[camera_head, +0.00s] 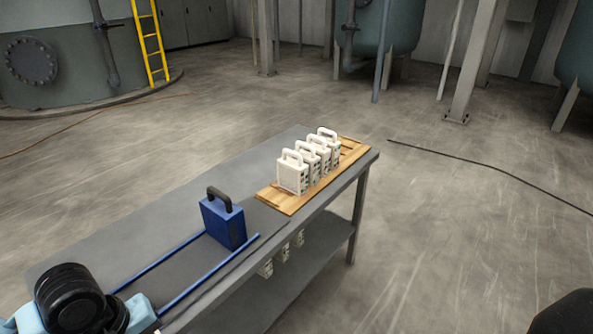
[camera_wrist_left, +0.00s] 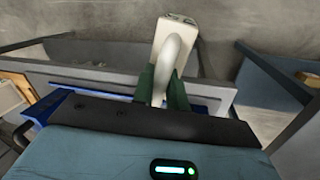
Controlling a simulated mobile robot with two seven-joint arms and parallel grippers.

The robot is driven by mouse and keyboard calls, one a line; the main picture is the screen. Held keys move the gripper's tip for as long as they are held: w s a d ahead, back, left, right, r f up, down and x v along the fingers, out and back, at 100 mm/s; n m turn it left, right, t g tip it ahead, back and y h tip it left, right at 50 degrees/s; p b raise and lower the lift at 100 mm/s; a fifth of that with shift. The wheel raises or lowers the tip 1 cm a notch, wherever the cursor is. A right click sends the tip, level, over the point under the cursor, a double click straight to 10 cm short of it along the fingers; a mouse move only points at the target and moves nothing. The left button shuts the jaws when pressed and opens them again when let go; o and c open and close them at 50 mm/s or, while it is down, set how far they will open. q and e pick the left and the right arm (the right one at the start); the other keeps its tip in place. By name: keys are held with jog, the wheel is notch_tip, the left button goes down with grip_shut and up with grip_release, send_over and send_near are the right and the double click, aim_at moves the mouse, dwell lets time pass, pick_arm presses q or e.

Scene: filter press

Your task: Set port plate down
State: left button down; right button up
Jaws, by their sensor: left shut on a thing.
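My left gripper (camera_wrist_left: 163,84) shows in the left wrist view, its dark green fingers shut on the curved white handle of a white port plate (camera_wrist_left: 175,32). Several similar white plates (camera_head: 294,179) stand upright with handles up on a wooden rack (camera_head: 270,196). A blue plate with a black handle (camera_head: 224,222) stands between two blue rails (camera_head: 205,277). My right gripper is not in view.
The grey table (camera_head: 150,225) has clear top left of the rack and rails. A lower shelf (camera_head: 310,272) shows beneath it, with white objects (camera_head: 283,252) near its upper part. A dark cable (camera_head: 490,172) lies on the open floor. Tanks and posts stand farther back.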

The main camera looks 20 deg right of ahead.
pick_arm(q)
jog(key=s+a+f+m, duration=0.4)
jog(key=a+f, duration=0.3)
jog(key=f, duration=0.2)
jog(key=shift+s+a+f+g, duration=0.25)
jog(key=shift+s+g, duration=0.05)
jog(key=shift+s, duration=0.35)
jog(key=shift+d, duration=0.15)
